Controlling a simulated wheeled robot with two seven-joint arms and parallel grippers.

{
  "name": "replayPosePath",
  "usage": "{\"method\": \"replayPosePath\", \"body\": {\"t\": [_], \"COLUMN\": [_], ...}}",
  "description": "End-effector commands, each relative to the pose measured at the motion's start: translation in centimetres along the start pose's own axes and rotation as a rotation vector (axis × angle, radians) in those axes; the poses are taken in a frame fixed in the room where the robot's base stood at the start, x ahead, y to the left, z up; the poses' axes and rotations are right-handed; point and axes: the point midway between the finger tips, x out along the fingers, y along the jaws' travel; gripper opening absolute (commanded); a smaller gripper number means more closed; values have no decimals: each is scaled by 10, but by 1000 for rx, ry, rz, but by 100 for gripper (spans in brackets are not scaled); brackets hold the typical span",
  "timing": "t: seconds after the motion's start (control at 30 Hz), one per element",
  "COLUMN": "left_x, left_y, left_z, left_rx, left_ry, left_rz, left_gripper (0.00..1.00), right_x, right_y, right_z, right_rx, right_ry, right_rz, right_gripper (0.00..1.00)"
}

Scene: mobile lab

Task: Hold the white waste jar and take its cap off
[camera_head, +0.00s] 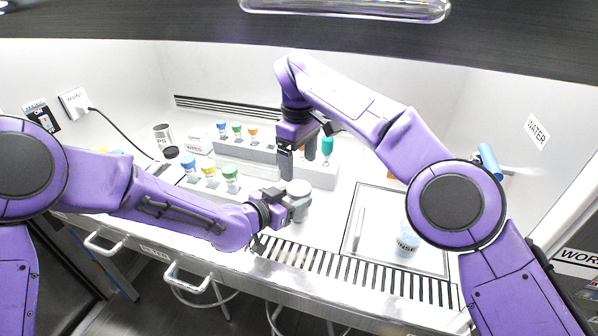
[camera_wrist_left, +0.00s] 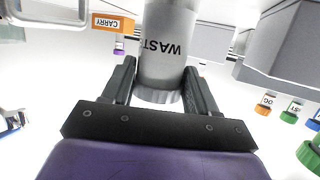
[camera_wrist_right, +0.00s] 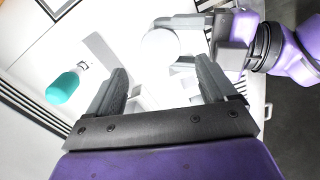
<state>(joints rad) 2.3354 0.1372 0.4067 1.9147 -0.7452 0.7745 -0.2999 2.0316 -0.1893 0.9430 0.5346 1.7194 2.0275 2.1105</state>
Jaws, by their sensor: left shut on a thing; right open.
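The white waste jar (camera_head: 299,208) stands near the front of the bench, and its label reads "WAST" upside down in the left wrist view (camera_wrist_left: 170,45). My left gripper (camera_head: 287,207) is shut on the jar's side, with one finger on each side of it in the left wrist view (camera_wrist_left: 158,85). The pale round cap (camera_head: 298,187) is on the jar; it shows from above in the right wrist view (camera_wrist_right: 160,47). My right gripper (camera_head: 298,165) is open and empty, above and behind the jar, with the cap beyond its fingertips (camera_wrist_right: 162,80).
A grey rack (camera_head: 315,173) with a teal-capped tube (camera_head: 327,147) stands close behind the jar. Colour-capped vials (camera_head: 230,176) are to the left. A tray (camera_head: 357,262) with a rinse beaker (camera_head: 407,240) lies to the right. A slotted grille runs along the front.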

Motion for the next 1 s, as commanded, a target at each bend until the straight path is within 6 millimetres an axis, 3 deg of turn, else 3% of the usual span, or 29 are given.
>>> {"method": "replayPosePath", "body": {"t": [0.07,0.13,0.5,0.87,0.9,1.0], "left_x": [0,0,0,0,0,0], "left_y": [0,0,0,0,0,0], "left_z": [0,0,0,0,0,0], "left_rx": [0,0,0,0,0,0], "left_ry": [0,0,1,1,1,1], "left_rz": [0,1,1,1,1,1], "left_gripper": [0,0,0,0,0,0], "right_x": [-10,-7,56,69,69,68], "right_y": [-1,-1,-1,-1,-1,-1], "right_z": [-1,0,0,-1,-1,-1], "right_rx": [77,99,96,96,96,96], "right_ry": [2,1,1,3,3,3], "right_rz": [2,0,-2,0,0,0], "right_gripper": [85,85,85,85,81,49]}}
